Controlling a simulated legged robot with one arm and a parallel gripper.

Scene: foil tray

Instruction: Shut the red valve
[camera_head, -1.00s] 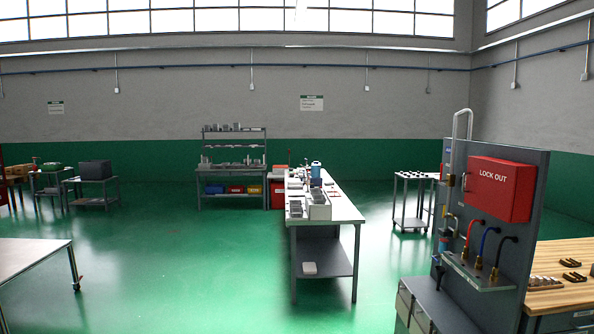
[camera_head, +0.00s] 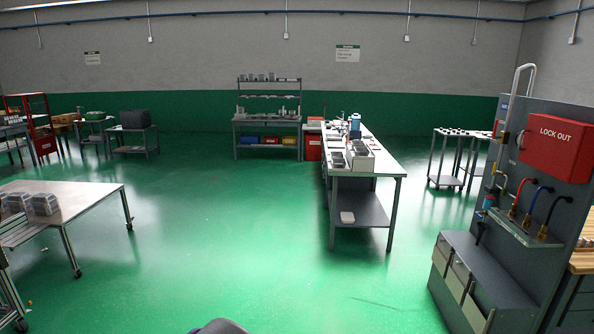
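A grey upright panel (camera_head: 558,208) stands at the right edge. A small shelf (camera_head: 520,232) on it carries a row of brass fittings, each with a curved hose or handle. The red one (camera_head: 523,189) is leftmost, then a blue one (camera_head: 539,196) and a black one (camera_head: 558,205). I cannot tell at this size whether the red one is the valve or whether it is open. My gripper is not in view. Only a dark rounded shape, perhaps part of me, shows at the bottom edge.
A red LOCK OUT box (camera_head: 556,147) hangs on the panel above a grey drawer cabinet (camera_head: 470,275). A long workbench (camera_head: 374,160) stands mid-room. A table (camera_head: 85,205) with metal trays is at the left. Green floor (camera_head: 240,240) between them is clear.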

